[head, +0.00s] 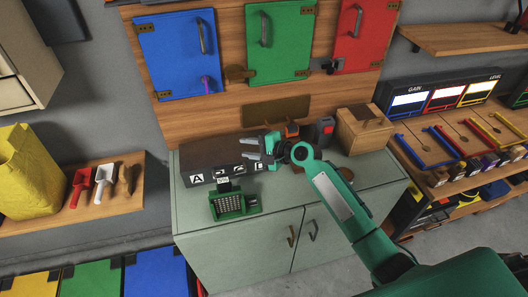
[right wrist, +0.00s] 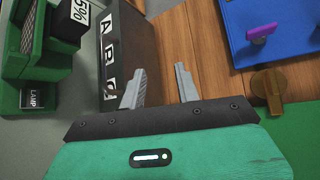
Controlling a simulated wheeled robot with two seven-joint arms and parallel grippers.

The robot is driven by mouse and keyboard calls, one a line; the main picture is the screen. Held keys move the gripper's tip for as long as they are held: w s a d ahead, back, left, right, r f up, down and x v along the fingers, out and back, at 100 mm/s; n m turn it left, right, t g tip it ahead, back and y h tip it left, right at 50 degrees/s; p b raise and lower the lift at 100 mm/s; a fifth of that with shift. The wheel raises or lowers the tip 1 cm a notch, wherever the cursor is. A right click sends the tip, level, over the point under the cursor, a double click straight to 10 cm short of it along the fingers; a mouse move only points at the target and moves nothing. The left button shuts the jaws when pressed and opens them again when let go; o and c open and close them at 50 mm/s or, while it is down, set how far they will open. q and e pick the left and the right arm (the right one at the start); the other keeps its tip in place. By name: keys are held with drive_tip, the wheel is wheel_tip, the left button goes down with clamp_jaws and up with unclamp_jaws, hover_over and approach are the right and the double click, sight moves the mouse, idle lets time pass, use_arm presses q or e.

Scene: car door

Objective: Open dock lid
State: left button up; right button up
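A long dark box (head: 208,157) with lettered white tiles on its front stands on the counter against the wooden panel. In the right wrist view the dark box (right wrist: 133,42) shows its letters sideways. No label reading "dock" is legible, so I cannot tell for certain which thing is the dock. My right gripper (head: 248,155) is at the right end of the dark box, fingers pointing left. In the right wrist view the gripper (right wrist: 160,88) is open and empty, its left finger overlapping the box's edge; contact is unclear. My left gripper is not in view.
A green device (head: 235,206) stands in front of the dark box. A wooden box (head: 365,130) and a red-and-black device (head: 325,130) stand to the right. Blue (head: 180,52), green (head: 280,40) and red (head: 365,32) doors hang above. The counter's front left is clear.

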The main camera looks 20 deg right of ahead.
drive_tip(key=shift+b+v, duration=0.55)
drive_tip(key=shift+v, duration=2.4)
